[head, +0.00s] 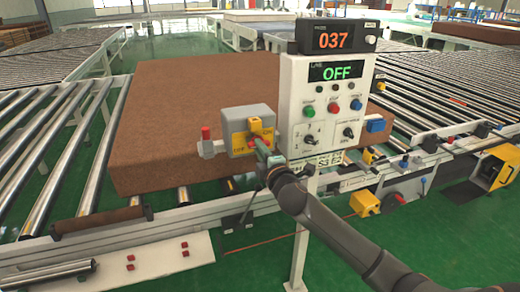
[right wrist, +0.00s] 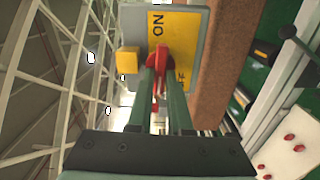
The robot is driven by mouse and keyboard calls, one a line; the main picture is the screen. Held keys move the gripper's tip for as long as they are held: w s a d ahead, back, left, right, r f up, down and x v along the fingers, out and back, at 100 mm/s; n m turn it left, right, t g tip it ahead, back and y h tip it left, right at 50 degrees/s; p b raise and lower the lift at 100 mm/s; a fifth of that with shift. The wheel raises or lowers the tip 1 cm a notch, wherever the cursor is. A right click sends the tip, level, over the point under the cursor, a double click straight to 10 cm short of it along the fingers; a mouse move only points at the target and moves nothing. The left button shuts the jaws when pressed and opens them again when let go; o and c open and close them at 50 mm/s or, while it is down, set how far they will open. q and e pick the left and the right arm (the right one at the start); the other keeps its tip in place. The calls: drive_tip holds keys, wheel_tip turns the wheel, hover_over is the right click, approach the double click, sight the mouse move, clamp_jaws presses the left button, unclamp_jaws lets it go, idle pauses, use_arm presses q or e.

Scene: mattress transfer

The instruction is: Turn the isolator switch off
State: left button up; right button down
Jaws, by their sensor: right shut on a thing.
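The isolator switch (head: 237,125) is a grey box with a yellow plate, mounted on the conveyor's front rail left of the control panel. Its red handle (right wrist: 162,57) shows in the right wrist view, in front of the yellow plate (right wrist: 183,48). ON is readable on the plate, and an F shows at its lower right, partly covered. My right gripper (right wrist: 161,72) is shut on the red handle, with one finger on each side. In the head view my right gripper (head: 262,150) partly covers the switch's lower front. My left gripper is not in view.
The control panel (head: 297,92) stands close right of the switch; its display reads OFF, with 037 on the box above. A brown mattress (head: 160,125) lies on rollers behind the switch. A white plate with red buttons (head: 150,262) is at lower left.

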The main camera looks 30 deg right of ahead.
drive_tip(key=shift+n, duration=0.5)
drive_tip(key=c, duration=0.8)
unclamp_jaws()
drive_tip(key=shift+c, duration=0.2)
drive_tip(key=b+v, duration=0.2)
drive_tip(key=v, duration=1)
drive_tip(key=shift+s, duration=0.3)
